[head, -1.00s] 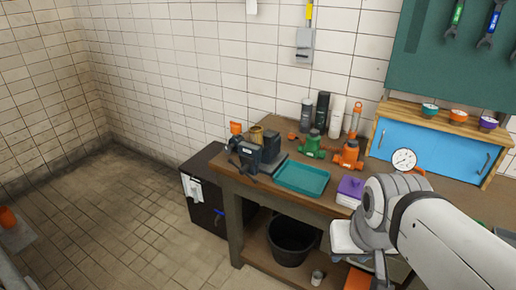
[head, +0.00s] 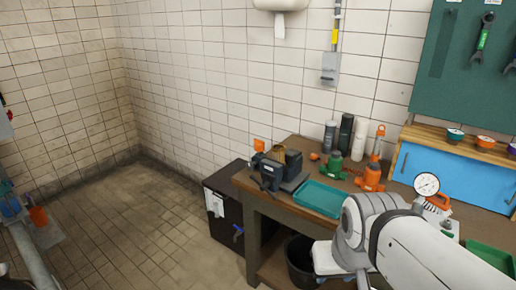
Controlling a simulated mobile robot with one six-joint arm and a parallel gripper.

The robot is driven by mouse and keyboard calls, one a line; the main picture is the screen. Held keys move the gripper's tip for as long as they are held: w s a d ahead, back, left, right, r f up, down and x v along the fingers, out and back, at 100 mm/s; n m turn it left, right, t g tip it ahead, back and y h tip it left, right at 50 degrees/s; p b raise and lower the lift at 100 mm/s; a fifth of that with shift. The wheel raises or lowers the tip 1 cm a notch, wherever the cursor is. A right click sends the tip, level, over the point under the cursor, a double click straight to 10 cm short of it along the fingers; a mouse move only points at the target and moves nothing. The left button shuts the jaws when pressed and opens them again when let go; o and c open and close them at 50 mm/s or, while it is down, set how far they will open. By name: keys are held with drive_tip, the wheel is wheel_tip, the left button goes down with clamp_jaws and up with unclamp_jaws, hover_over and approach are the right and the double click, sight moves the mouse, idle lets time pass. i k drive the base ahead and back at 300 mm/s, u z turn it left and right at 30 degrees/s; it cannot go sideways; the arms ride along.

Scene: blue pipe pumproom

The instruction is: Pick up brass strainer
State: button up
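A small brass-coloured cylinder (head: 279,152), which looks like the brass strainer, is at the left end of the wooden workbench (head: 258,199). It stands at or just behind a dark grey vise (head: 268,177), which hides its lower part. I cannot tell whether the vise holds it. My arm reaches in from the lower right. My gripper (head: 350,280) hangs low in front of the bench, right of and well apart from the brass piece. Its fingers are mostly cut off by the bottom edge, so their opening does not show.
A teal tray (head: 319,198) lies right of the vise. Green (head: 333,165) and orange (head: 372,178) tools and several bottles stand behind it. A blue cabinet (head: 450,179) is at the right. A dark box (head: 226,212) stands left of the bench; the tiled floor further left is clear.

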sight(279, 157)
drive_tip(key=u, duration=0.3)
drive_tip(key=i, duration=1.4)
drive_tip(key=z, duration=0.35)
